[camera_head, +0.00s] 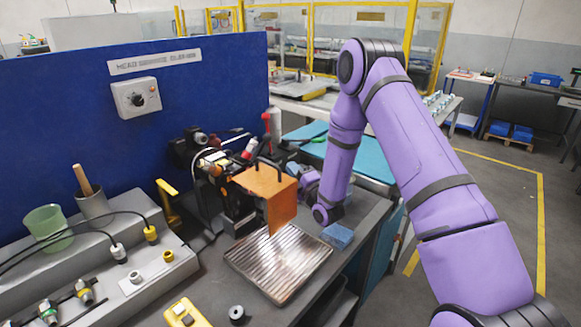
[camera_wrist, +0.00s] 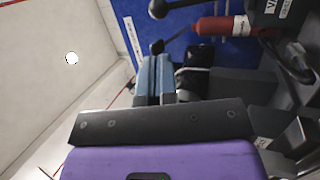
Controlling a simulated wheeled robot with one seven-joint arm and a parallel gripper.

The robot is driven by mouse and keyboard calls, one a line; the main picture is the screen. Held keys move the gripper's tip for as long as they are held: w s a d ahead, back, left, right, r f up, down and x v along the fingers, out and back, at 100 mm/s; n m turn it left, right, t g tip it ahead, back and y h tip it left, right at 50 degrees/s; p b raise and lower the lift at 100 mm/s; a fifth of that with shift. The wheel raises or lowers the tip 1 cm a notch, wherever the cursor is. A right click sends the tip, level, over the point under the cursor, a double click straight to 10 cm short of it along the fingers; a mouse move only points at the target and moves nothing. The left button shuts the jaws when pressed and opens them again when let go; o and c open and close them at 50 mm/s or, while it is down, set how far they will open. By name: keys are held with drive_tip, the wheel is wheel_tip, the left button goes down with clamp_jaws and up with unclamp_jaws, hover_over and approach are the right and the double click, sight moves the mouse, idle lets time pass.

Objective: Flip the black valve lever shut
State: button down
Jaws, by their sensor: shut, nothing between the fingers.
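My gripper (camera_wrist: 157,60) shows in the wrist view as two blue-grey fingers pressed together, shut and empty. A small black knob (camera_wrist: 157,47) lies just past the fingertips; I cannot tell if they touch. Which of these belongs to the valve lever is not clear. A dark block (camera_wrist: 195,75) is right of the fingers. In the head view my purple wrist is right of the orange guard (camera_head: 268,190), which hides the fingers. The lever cannot be told apart there among the dark fittings (camera_head: 205,150).
A blue panel (camera_head: 90,110) with a white dial box (camera_head: 136,97) stands behind the bench. A red cylinder (camera_wrist: 220,27) is right of the fingers. A ribbed metal plate (camera_head: 278,262) and blue block (camera_head: 338,236) lie in front. Cups and cables are at left.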

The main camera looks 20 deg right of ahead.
sight(269, 141)
drive_tip(key=x, duration=1.1)
drive_tip(key=shift+w, duration=0.25)
drive_tip(key=shift+a+r, duration=0.1)
drive_tip(key=shift+r, duration=0.1)
